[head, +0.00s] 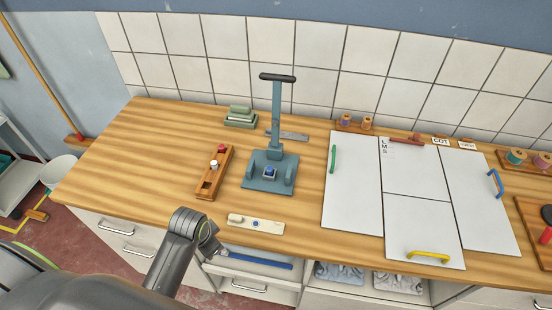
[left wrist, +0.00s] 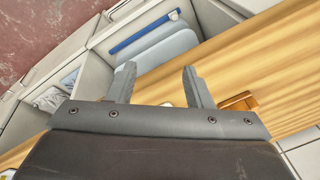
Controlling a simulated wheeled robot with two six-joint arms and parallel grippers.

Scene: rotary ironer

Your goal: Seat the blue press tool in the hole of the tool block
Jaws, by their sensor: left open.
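The blue press tool (head: 270,172) appears as a small blue piece on the base of the teal lever press (head: 277,130). The wooden tool block (head: 208,186) lies left of the press. It holds a red-topped tool (head: 221,148) and a white-topped tool (head: 214,164); a dark hole shows at its near end. My left gripper (left wrist: 160,82) is open and empty in the left wrist view. In the head view its arm comes over the front counter edge, left of the cream strip, apart from block and press. My right gripper is not in view.
A cream strip with a blue spot (head: 255,223) lies near the front edge. White boards with coloured handles (head: 424,190) cover the counter to the right. A green stack (head: 240,117) sits behind. The left counter is clear. An open shelf holds a blue bar (left wrist: 145,33).

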